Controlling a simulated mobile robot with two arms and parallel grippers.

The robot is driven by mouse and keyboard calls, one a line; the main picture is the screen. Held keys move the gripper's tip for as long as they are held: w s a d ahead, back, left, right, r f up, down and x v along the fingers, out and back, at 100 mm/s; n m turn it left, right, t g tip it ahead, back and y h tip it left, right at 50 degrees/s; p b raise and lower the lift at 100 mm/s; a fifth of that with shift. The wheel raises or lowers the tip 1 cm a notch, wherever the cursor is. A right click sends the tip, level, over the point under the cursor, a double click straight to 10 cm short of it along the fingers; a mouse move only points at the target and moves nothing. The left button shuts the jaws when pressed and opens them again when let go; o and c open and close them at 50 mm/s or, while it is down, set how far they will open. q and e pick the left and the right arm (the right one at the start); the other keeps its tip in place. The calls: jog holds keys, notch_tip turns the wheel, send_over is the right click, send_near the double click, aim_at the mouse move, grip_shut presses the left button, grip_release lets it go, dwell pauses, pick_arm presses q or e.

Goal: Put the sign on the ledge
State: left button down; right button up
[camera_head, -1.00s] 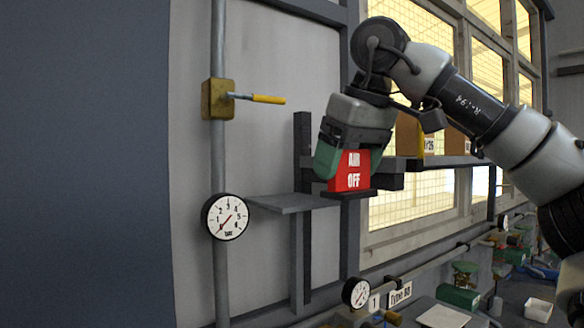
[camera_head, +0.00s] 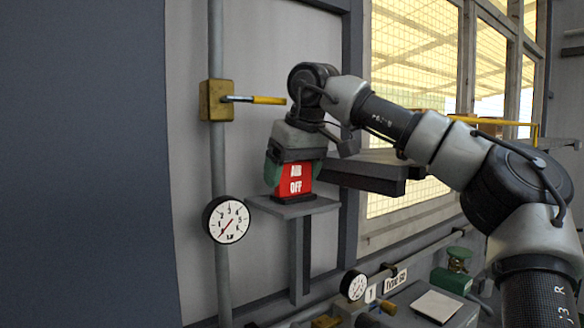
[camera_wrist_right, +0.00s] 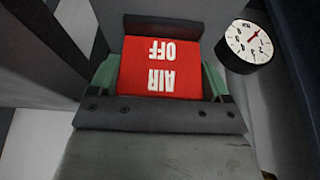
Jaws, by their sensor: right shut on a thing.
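The red sign (camera_head: 295,181) reads AIR OFF and has a dark base. My right gripper (camera_head: 292,178) is shut on it from above, with a green finger on each side. The sign is upright over the grey ledge (camera_head: 318,207). Its base is at the ledge's top; I cannot tell whether it touches. In the right wrist view the sign (camera_wrist_right: 162,68) sits between the green fingers, its lettering upside down. My left gripper is not in view.
A yellow-handled valve (camera_head: 216,100) on a vertical pipe is left of my right gripper. A round gauge (camera_head: 226,220) is left of the ledge. A dark shelf (camera_head: 370,172) lies to the right, under my arm. A second gauge (camera_head: 354,285) is below.

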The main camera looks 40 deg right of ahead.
jog(key=shift+s, duration=0.3)
jog(key=o, duration=0.8)
jog(key=shift+c, duration=0.2)
jog(key=shift+o, duration=0.5)
jog(key=shift+w+f, duration=0.1)
jog(key=shift+w, duration=0.05)
jog(key=shift+r, duration=0.25)
jog(key=shift+s+r+b, duration=0.2)
jog(key=shift+r+b, duration=0.05)
jog(key=shift+b, duration=0.15)
jog(key=s+a+b, duration=0.1)
jog(key=s+b, duration=0.5)
jog(key=s, duration=0.6)
jog(key=shift+a+r, duration=0.2)
jog(key=shift+r, duration=0.05)
